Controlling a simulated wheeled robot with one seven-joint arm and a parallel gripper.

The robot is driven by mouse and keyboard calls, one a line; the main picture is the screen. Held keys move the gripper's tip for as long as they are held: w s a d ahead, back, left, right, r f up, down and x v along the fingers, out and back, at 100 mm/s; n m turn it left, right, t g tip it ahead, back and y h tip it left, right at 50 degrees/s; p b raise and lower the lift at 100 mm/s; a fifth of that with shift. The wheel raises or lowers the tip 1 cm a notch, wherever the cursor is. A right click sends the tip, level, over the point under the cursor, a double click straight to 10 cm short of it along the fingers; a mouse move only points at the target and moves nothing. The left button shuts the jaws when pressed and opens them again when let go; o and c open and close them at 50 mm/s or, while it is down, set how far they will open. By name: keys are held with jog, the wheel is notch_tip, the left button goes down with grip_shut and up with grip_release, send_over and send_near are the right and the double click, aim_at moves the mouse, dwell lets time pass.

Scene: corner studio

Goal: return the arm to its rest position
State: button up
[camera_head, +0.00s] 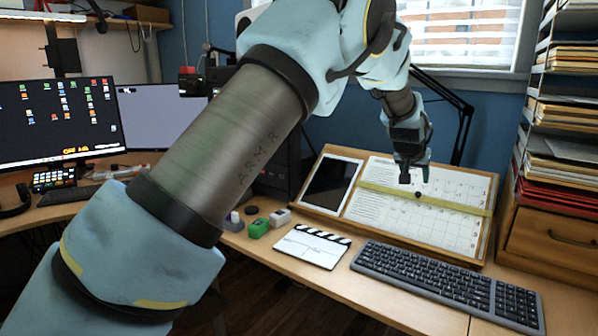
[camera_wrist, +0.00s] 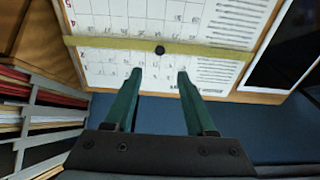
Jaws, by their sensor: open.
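My arm stretches from the lower left across the head view, up and over to the right. My gripper (camera_head: 415,176) hangs above the slanted board (camera_head: 488,240) at the back of the desk. In the wrist view my gripper (camera_wrist: 160,75) shows two green fingers spread apart with nothing between them. Beyond the fingertips lies a calendar sheet (camera_wrist: 120,72) crossed by a yellow band (camera_wrist: 215,53) with a round black knob (camera_wrist: 160,49). Whether the fingers touch the board cannot be told, but a gap seems to show.
A black keyboard (camera_head: 450,283), a clapperboard (camera_head: 308,246), a green block (camera_head: 258,228) and a tablet (camera_head: 331,184) are near. A paper rack (camera_head: 565,130) stands right. A black lamp arm (camera_head: 462,130) rises behind my gripper. Monitors (camera_head: 60,120) stand left.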

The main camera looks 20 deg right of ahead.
jog(key=w+a+n+y, duration=0.1)
jog(key=w+a, duration=0.2)
jog(key=a, duration=0.3)
jog(key=w+a+n+y+p, duration=0.1)
jog(key=w+a, duration=0.3)
jog(key=a, duration=0.3)
jog(key=w+a+n+y, duration=0.1)
jog(key=w+a, duration=0.2)
jog(key=a, duration=0.3)
jog(key=a+n+y, duration=0.2)
jog(key=a+n, duration=0.1)
jog(key=a, duration=1.6)
jog(key=s+a+f+n+g, duration=0.1)
jog(key=s+a, duration=0.4)
jog(key=a, duration=0.4)
jog(key=s+a+f+n+g+y+p, duration=0.1)
jog(key=s+a, duration=0.5)
jog(key=a, duration=0.3)
jog(key=s+a+f+n+g+y+p, duration=0.1)
jog(key=s+a+n, duration=0.1)
jog(key=s+a, duration=0.3)
jog(key=a, duration=0.4)
jog(key=shift+s+a, duration=0.15)
jog(key=shift+s, duration=0.1)
